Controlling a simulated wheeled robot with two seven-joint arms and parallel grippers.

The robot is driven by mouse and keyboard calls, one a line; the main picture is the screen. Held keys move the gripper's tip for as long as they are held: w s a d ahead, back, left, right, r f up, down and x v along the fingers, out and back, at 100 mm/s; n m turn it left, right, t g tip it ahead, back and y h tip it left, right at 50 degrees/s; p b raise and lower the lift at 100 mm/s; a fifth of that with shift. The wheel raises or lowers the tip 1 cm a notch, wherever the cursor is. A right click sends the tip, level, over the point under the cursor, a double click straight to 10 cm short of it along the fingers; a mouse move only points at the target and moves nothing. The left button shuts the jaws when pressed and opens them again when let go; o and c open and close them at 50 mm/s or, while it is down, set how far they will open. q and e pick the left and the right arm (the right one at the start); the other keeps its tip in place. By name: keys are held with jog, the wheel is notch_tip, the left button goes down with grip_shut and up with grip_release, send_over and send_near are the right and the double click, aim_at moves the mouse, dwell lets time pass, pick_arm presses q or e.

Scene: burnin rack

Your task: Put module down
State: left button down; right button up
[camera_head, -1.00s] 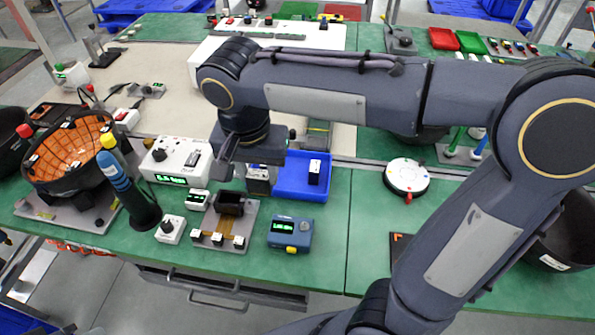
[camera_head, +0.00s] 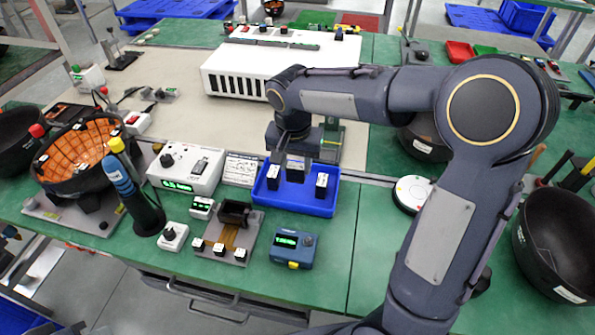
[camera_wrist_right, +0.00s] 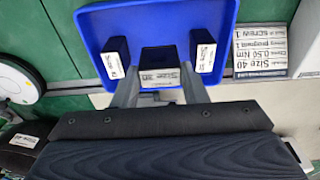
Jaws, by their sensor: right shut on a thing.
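My right gripper (camera_head: 294,152) reaches over the blue tray (camera_head: 290,206) and is shut on a dark module (camera_head: 296,170) with a white label. The held module (camera_wrist_right: 160,60) also shows in the right wrist view, between the two fingers of the gripper (camera_wrist_right: 160,92). It is upright, over or in the middle of the tray (camera_wrist_right: 158,16); whether its bottom touches the tray floor I cannot tell. A similar module (camera_head: 321,186) stands in the tray to its right, and another (camera_head: 273,177) to its left. My left gripper is not in view.
A white instrument with a green display (camera_head: 184,167) and a printed card (camera_head: 240,170) stand left of the tray. A dark socket fixture (camera_head: 234,212) and a blue meter (camera_head: 293,248) are in front. A white round device (camera_head: 411,192) sits right. Green bench right of the meter is clear.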

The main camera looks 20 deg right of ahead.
aim_at(298, 172)
jog(key=shift+w+d+f, duration=0.1)
jog(key=shift+d+f, duration=0.1)
jog(key=shift+f, duration=0.1)
jog(key=shift+w+d+f, duration=0.1)
jog(key=shift+f, duration=0.8)
jog(key=shift+w+d+f, duration=0.1)
jog(key=shift+f, duration=0.8)
jog(key=shift+f+b, duration=0.2)
jog(key=shift+b, duration=0.1)
jog(key=o, duration=1)
jog(key=shift+c, duration=0.2)
jog(key=shift+r, duration=0.15)
